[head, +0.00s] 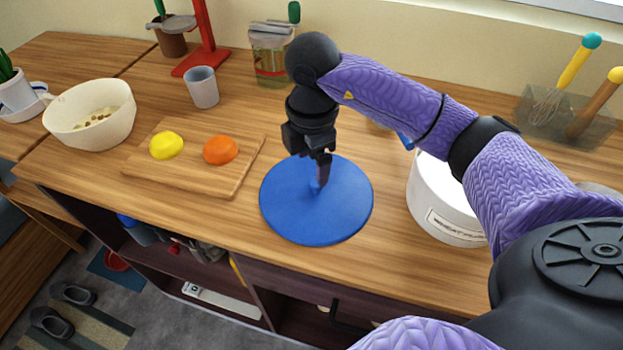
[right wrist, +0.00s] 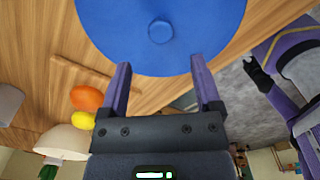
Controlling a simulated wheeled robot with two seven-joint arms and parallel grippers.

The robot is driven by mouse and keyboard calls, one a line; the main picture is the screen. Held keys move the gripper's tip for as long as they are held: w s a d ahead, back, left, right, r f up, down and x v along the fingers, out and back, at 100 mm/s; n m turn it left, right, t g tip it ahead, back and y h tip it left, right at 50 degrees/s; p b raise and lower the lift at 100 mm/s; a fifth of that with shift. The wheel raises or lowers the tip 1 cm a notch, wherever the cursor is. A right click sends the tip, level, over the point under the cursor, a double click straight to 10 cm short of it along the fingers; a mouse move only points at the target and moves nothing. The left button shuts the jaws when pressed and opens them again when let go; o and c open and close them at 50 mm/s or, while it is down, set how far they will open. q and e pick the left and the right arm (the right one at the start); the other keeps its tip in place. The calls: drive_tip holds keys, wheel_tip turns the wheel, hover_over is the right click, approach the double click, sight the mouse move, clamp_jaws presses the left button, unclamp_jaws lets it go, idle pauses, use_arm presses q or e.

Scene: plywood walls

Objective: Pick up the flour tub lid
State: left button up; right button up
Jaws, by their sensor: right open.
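The flour tub lid is a round blue disc (head: 300,222) with a small knob in its middle. It lies flat on the wooden counter, left of the white flour tub (head: 432,196). My right gripper (head: 322,182) points down over the lid's middle, its fingers at the knob and partly covering it. In the right wrist view the gripper (right wrist: 158,80) is open, with the lid (right wrist: 115,30) and its round knob (right wrist: 160,32) ahead between the finger lines. I cannot tell whether the fingers touch the knob. What seems my left arm's black end (right wrist: 257,75) shows at the right there.
A cutting board (head: 215,180) with yellow and orange lumps lies left of the lid. A cream bowl (head: 92,128), grey cup (head: 202,88) and glass jar (head: 270,60) stand farther off. The counter's front edge is close to the lid.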

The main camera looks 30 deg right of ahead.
sight(316, 188)
drive_tip(key=f, duration=0.2)
drive_tip(key=f+b, duration=0.1)
drive_tip(key=f, duration=0.1)
drive_tip(key=d+f, duration=0.1)
drive_tip(key=f, duration=0.1)
drive_tip(key=shift+s+b, duration=0.1)
drive_tip(key=shift+b, duration=0.25)
drive_tip(key=shift+f, duration=0.25)
drive_tip(key=shift+a, duration=0.1)
drive_tip(key=shift+c, duration=0.8)
drive_tip(key=c, duration=0.9)
use_arm(q)
drive_tip(key=shift+s+a+f, duration=0.25)
drive_tip(key=shift+a+f, duration=0.05)
drive_tip(key=shift+f, duration=0.25)
drive_tip(key=shift+s+a+f, duration=0.2)
drive_tip(key=shift+a+f, duration=0.1)
drive_tip(key=shift+f, duration=0.2)
use_arm(e)
clamp_jaws()
